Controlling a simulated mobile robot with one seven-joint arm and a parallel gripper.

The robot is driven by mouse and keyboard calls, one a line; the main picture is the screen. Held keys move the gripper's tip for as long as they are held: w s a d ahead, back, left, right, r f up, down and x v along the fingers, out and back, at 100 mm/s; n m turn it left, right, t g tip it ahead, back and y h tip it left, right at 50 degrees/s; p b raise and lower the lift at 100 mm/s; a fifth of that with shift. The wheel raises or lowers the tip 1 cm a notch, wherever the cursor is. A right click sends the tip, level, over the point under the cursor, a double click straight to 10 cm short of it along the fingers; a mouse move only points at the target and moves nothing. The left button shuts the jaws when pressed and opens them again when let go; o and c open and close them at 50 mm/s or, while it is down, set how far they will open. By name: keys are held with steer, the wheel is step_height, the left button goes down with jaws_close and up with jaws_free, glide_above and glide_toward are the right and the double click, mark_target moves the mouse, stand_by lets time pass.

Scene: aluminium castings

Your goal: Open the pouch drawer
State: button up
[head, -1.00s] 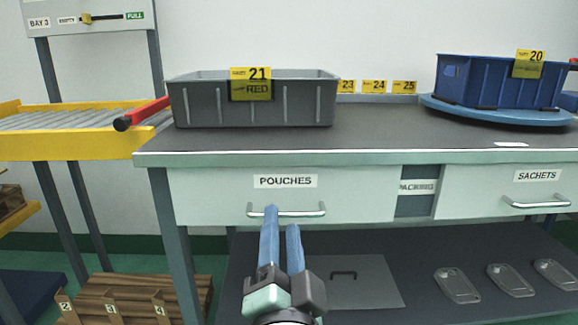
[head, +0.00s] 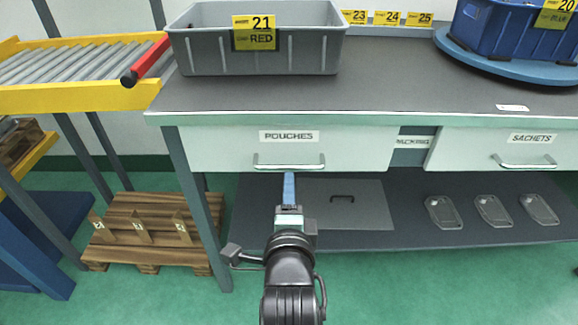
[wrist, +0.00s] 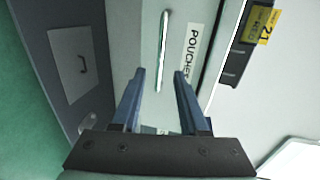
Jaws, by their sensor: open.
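The pouch drawer (head: 350,148) is a pale front labelled POUCHES under the left part of the worktop, and it looks shut. Its bar handle (head: 289,164) runs along the lower part of the front. In the wrist view the handle (wrist: 163,50) stands upright in the picture, beyond the fingertips and in line with the gap between them. My gripper (head: 289,176) is just below and in front of the handle in the head view. In the wrist view my gripper (wrist: 160,73) has its two blue fingers apart, with nothing between them.
A grey bin (head: 262,55) marked 21 RED stands on the worktop (head: 400,95). The SACHETS drawer (head: 500,155) is to the right. A yellow-framed roller conveyor (head: 80,97) and wooden pallet (head: 150,215) are at left.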

mark_target(289, 169)
steer(key=b+x, duration=0.2)
steer(key=x, duration=0.7)
steer(key=shift+w+b, duration=0.15)
steer(key=shift+b, duration=0.2)
steer(key=shift+c, duration=0.3)
jaws_close()
stand_by(0.7)
